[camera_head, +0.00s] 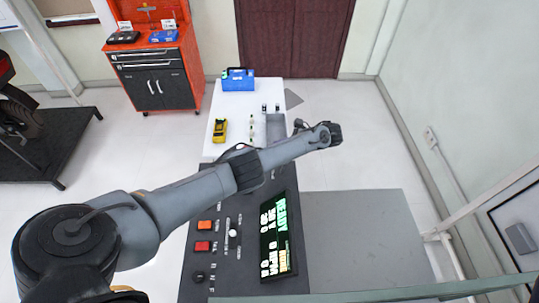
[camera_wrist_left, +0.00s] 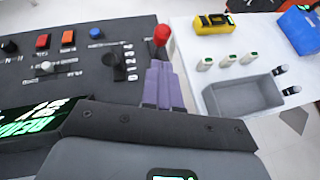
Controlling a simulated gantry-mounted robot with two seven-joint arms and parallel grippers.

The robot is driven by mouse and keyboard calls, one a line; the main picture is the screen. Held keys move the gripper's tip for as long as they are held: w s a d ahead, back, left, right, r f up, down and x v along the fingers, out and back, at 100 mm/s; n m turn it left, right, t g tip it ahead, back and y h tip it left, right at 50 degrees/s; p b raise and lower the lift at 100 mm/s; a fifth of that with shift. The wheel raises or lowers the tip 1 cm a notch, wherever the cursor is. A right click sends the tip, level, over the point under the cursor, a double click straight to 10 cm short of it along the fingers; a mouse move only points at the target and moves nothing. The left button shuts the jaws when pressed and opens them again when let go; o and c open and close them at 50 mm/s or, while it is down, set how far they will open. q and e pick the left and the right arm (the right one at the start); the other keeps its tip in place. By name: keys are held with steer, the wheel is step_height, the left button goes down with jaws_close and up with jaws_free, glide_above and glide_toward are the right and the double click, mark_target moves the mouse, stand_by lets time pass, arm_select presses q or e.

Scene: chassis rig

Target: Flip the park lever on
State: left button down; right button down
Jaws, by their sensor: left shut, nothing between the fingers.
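A lever with a red knob (camera_wrist_left: 161,35) stands at the end of the dark control panel (camera_wrist_left: 110,65) in the left wrist view; no readable label shows which control is the park lever. My left gripper (camera_wrist_left: 158,75) is shut and empty, its purple fingertips just below the red knob in the picture. I cannot tell whether they touch the lever. In the head view my left arm crosses over the panel (camera_head: 205,262) and its wrist hides the lever. My right gripper is not in view.
The panel carries a red button (camera_head: 202,246), an orange button (camera_head: 204,226), a white-knobbed slider (camera_head: 233,233), a black knob (camera_wrist_left: 110,60) and a lit display (camera_head: 276,240). Beyond it, a white table (camera_head: 241,95) holds a yellow device (camera_head: 220,130), a blue box (camera_head: 238,80) and a grey tray (camera_wrist_left: 245,96).

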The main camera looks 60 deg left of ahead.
arm_select(q)
steer(key=shift+w+f, duration=0.1)
steer(key=shift+f, duration=0.05)
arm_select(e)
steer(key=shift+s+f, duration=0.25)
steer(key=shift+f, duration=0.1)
arm_select(q)
steer(key=b+x, duration=0.1)
steer(key=x, duration=0.9)
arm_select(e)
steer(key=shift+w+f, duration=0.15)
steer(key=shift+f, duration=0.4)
